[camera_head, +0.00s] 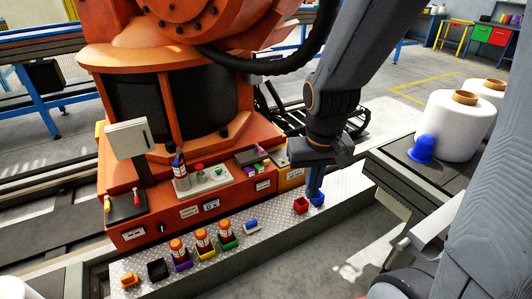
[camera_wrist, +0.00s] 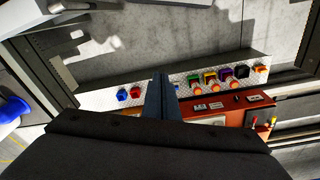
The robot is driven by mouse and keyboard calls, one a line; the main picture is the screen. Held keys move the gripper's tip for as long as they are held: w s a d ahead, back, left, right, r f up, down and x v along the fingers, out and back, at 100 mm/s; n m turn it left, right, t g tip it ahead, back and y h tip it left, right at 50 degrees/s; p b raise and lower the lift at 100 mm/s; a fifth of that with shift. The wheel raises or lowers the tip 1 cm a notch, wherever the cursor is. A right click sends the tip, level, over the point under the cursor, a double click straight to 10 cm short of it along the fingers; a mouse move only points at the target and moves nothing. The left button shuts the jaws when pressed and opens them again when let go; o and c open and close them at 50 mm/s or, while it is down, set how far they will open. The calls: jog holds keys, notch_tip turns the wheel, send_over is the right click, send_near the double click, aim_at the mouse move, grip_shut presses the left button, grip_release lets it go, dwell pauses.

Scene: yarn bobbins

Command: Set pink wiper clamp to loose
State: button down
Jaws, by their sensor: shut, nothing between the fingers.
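My gripper (camera_head: 314,186) points down over the metal tread-plate ledge (camera_head: 285,223), with its narrow blue fingers together and nothing between them. In the wrist view its fingers (camera_wrist: 162,92) show as a dark blue bar reaching over the ledge. The fingertips are close above or in front of a small blue bin (camera_head: 318,200); I cannot tell whether they touch it. A small pink part (camera_head: 265,164) shows by a dark panel on the orange machine base, left of my gripper. It is too small to identify surely as the wiper clamp, or to tell its setting.
A red bin (camera_head: 301,205) stands beside the blue bin. Several orange-capped bottles in coloured holders line the ledge, with a blue-and-white item (camera_head: 251,226) nearby. The orange machine (camera_head: 180,200) rises behind. White bobbins (camera_head: 450,125) and a blue cup-like piece (camera_head: 421,149) are on the right.

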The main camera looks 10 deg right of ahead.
aim_at(260, 151)
jog(key=w+d+f+m+t+b, duration=0.25)
jog(key=w+f+b, duration=0.35)
jog(key=w, duration=0.8)
jog(key=w+d+f+m+t+b, duration=0.2)
jog(key=w+d+f+t+b, duration=0.3)
jog(key=w, duration=0.9)
jog(key=w+d+f+m+t+b, duration=0.2)
jog(key=w+f+b, duration=0.45)
jog(key=w, duration=0.75)
jog(key=w+d+f+m+t+y+b, duration=0.2)
jog(key=w+f+t+y+b, duration=0.2)
jog(key=w+f+y+b, duration=0.5)
jog(key=w+f+b, duration=0.5)
jog(key=f+b, duration=0.2)
jog(key=b, duration=0.1)
jog(key=shift+w+d+f, duration=0.25)
jog(key=shift+w+d, duration=0.05)
jog(key=shift+d, duration=0.1)
jog(key=shift+w, duration=0.1)
jog(key=w+a+b, duration=0.4)
jog(key=w+a, duration=0.1)
jog(key=w+a+f+b, duration=0.1)
jog(key=w+a+b, duration=0.1)
jog(key=a, duration=0.1)
jog(key=shift+w, duration=0.3)
jog(key=shift+s+a+f, duration=0.15)
jog(key=shift+s+a, duration=0.1)
jog(key=shift+a, duration=0.25)
